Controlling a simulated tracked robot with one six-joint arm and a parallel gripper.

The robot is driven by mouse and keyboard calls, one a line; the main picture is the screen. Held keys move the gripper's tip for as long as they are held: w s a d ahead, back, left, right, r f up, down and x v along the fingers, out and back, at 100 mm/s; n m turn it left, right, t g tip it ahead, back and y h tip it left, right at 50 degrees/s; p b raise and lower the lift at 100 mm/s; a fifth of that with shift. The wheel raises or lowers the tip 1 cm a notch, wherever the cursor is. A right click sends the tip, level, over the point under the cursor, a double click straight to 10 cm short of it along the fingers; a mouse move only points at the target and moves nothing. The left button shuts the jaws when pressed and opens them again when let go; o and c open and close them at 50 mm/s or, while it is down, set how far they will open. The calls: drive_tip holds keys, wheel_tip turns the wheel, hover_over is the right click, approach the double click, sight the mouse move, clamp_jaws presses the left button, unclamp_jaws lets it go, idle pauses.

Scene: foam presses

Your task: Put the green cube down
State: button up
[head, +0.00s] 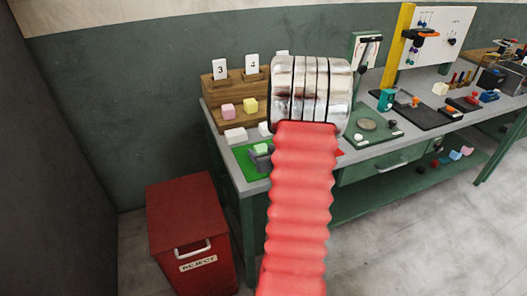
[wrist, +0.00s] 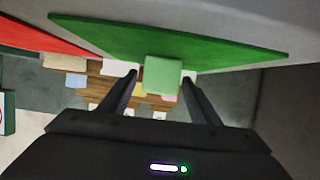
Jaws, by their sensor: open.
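The green cube (wrist: 162,75) shows in the wrist view, at the green mat (wrist: 170,42). It lies between the tips of my gripper (wrist: 160,78), whose two dark fingers are apart with a gap beside the cube. Whether the cube's underside touches the mat is hard to tell. In the head view the green mat (head: 240,158) lies at the bench's near left corner. A small grey and greenish shape stands on it there, too small to make out surely. My red arm and its metal joint cover part of that area.
A wooden rack (head: 216,92) with number cards holds a pink cube (head: 228,111) and a yellow cube (head: 250,105) behind the mat. White blocks (head: 235,135) lie before it. A red mat (wrist: 35,38) adjoins. A red reject bin (head: 188,225) stands on the floor.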

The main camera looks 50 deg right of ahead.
drive_tip(key=v, duration=1.1)
drive_tip(key=shift+s, duration=0.25)
idle(0.4)
drive_tip(key=shift+w+a+r, duration=0.1)
drive_tip(key=shift+w+a+r, duration=0.1)
drive_tip(key=shift+w+r, duration=0.05)
drive_tip(key=shift+w, duration=0.05)
drive_tip(key=w+a+r+n+g, duration=0.1)
drive_tip(key=w+a+r, duration=0.15)
drive_tip(key=a, duration=0.35)
drive_tip(key=w+a+r+g+y, duration=0.1)
drive_tip(key=w+a+r, duration=0.1)
drive_tip(key=a+r, duration=0.25)
drive_tip(key=w+a+r+n+g, duration=0.1)
drive_tip(key=w+a+r, duration=0.1)
drive_tip(key=a, duration=0.5)
drive_tip(key=s+a+r+n+g+y, duration=0.1)
drive_tip(key=s+a, duration=0.3)
drive_tip(key=a, duration=0.4)
drive_tip(key=s+a+r+n+g+y, duration=0.1)
drive_tip(key=s+a+y, duration=0.2)
drive_tip(key=a, duration=0.6)
drive_tip(key=s+a+r+n+y, duration=0.2)
drive_tip(key=s+a, duration=0.2)
drive_tip(key=a, duration=0.4)
drive_tip(key=shift+s+a+g, duration=0.4)
